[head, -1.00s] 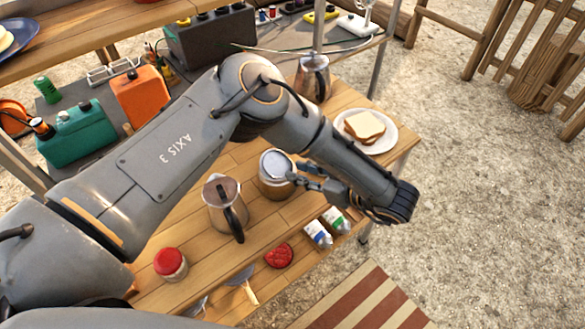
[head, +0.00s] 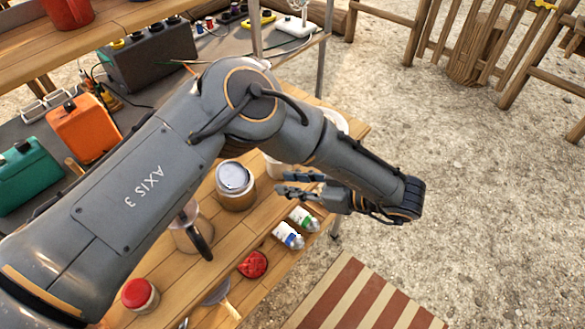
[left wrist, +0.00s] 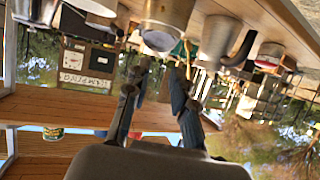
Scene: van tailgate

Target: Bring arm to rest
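My left arm (head: 150,170) reaches in from the left across the wooden table, bent at the elbow. My left gripper (head: 279,183) hangs near the table's right edge, its fingers pointing left. In the left wrist view its two fingers (left wrist: 160,72) stand apart with nothing between them. A metal canister with a pale lid (head: 235,186) stands left of the fingertips, with a gap between. Two small tubes (head: 288,236) (head: 304,219) lie below the gripper in the picture. My right gripper is not in view.
A metal pot (head: 190,235) is partly hidden by my arm. A red-lidded jar (head: 139,295) and a red round item (head: 253,264) are near the front edge. An orange case (head: 83,128) and a green case (head: 27,176) stand left. Open gravel lies right, beyond a striped mat (head: 365,295).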

